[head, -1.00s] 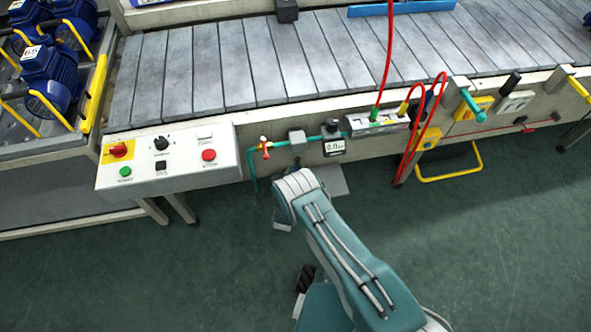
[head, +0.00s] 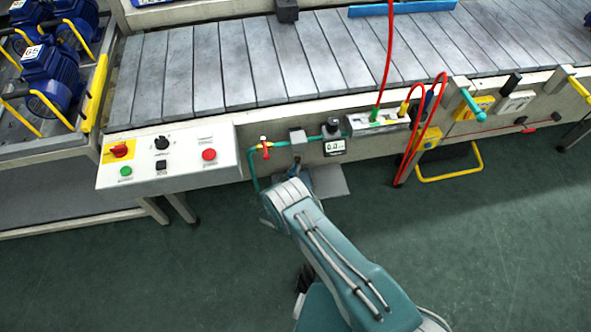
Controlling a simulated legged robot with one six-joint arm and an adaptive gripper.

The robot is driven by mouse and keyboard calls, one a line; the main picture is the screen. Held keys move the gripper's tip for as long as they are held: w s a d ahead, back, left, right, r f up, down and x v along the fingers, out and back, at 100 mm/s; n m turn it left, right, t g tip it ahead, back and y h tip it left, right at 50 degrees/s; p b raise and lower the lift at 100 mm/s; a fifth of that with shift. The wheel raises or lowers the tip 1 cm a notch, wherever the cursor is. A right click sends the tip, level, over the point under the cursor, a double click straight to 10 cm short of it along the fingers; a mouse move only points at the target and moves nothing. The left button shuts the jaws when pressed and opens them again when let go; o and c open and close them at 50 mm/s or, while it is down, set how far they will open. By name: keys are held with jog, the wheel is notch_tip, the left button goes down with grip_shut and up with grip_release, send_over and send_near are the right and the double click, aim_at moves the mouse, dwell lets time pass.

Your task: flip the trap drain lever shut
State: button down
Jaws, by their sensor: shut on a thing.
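A small valve with a red handle (head: 264,140) sits on the green pipe (head: 279,144) under the conveyor's front edge. A grey box (head: 298,136) is on the same pipe, right of the valve, with a dark-topped gauge (head: 334,146) reading about 0.0 further right. I cannot tell for certain which part is the trap drain lever. My arm reaches up from below to just under the grey box. My wrist covers the area there, and my gripper is hidden behind it. A small dark bluish part shows just above my wrist, too unclear to name.
A control panel (head: 168,160) with buttons and knobs is at the left. Red hoses (head: 410,130) loop at the right, beside several coloured handles. A yellow bar (head: 450,177) juts out low at the right. A grey plate (head: 330,182) lies behind my arm. The green floor is open.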

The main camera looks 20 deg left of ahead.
jog(key=shift+w+a+r+m+g+h, duration=0.1)
jog(key=shift+a+m+g+h, duration=0.1)
jog(key=shift+m+h, duration=0.45)
jog(key=shift+a+m+g+h, duration=0.15)
jog(key=shift+m+h, duration=0.2)
jog(key=shift+h, duration=0.6)
jog(key=c, duration=0.7)
grip_release()
jog(key=shift+c, duration=0.2)
jog(key=v, duration=1.2)
jog(key=shift+f, duration=0.25)
